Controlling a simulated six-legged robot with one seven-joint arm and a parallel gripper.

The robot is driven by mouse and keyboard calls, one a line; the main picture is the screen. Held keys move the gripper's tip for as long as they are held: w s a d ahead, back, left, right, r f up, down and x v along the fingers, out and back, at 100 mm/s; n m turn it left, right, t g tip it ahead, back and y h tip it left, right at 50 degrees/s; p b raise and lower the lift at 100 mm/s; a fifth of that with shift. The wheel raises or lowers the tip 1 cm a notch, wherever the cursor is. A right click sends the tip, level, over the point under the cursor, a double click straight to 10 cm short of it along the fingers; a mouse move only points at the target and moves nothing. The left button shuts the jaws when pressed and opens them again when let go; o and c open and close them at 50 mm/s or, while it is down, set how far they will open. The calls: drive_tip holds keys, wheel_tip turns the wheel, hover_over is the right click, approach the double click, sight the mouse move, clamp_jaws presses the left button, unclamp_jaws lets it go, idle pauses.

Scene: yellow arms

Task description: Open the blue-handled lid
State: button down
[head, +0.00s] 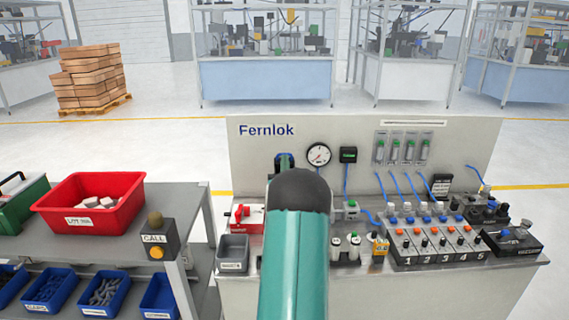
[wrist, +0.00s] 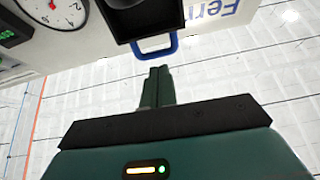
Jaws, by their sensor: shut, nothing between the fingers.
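The blue handle (wrist: 158,54) is a U-shaped loop on the edge of a dark box-like housing (wrist: 150,22) on the white panel, seen upside down in the wrist view. The lid shows no visible gap there. My gripper (wrist: 158,70) has its green fingers together and empty. The fingertips appear just short of the handle loop in the picture; I cannot tell if they touch. In the head view my teal arm hides most of this spot, and only a small dark blue-green patch shows above it beside the gauge.
A round gauge (head: 318,154) and a small green display (head: 348,155) sit close by on the panel (head: 450,140). Below are a red switch box (head: 247,216), a grey bin (head: 233,252) and valves with numbered switches. A red tray (head: 92,205) stands on the left bench.

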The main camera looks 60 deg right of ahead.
drive_tip(key=shift+w+d+f, duration=0.1)
drive_tip(key=shift+w+d, duration=0.15)
drive_tip(key=shift+d, duration=0.05)
drive_tip(key=shift+w+d+r+y, duration=0.35)
drive_tip(key=shift+d+r+y, duration=0.1)
drive_tip(key=shift+d+y, duration=0.05)
drive_tip(key=shift+w+d+r, duration=0.15)
drive_tip(key=shift+w+d, duration=0.05)
drive_tip(key=shift+d, duration=0.4)
drive_tip(key=shift+a+r, duration=0.1)
drive_tip(key=shift+r, duration=0.05)
